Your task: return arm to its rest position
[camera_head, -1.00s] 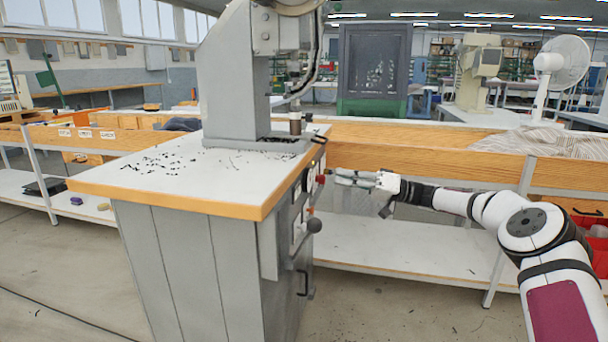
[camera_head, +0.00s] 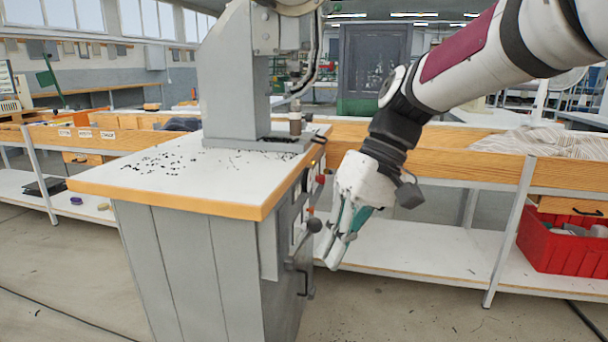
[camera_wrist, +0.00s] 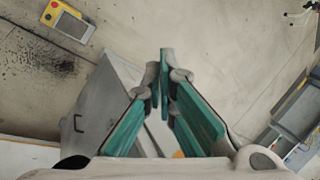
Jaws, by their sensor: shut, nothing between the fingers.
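My gripper (camera_head: 336,258) hangs from the raised arm to the right of the press cabinet, with its fingers pointing down. Its teal-padded fingers are shut and empty; the wrist view shows the tips together (camera_wrist: 166,62). The grey eyelet press (camera_head: 232,85) stands on a white-topped cabinet with an orange edge (camera_head: 170,205). In the head view the gripper is close beside the cabinet's right side with its knobs and levers; I cannot tell whether there is contact. My arm reaches down from the upper right.
A wooden-edged bench (camera_head: 470,145) with a lower shelf (camera_head: 415,245) runs behind the gripper. A red bin (camera_head: 560,245) sits on the shelf at right. A cloth (camera_head: 530,142) lies on the bench. The wrist view shows a yellow and grey control box (camera_wrist: 68,20) and open floor.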

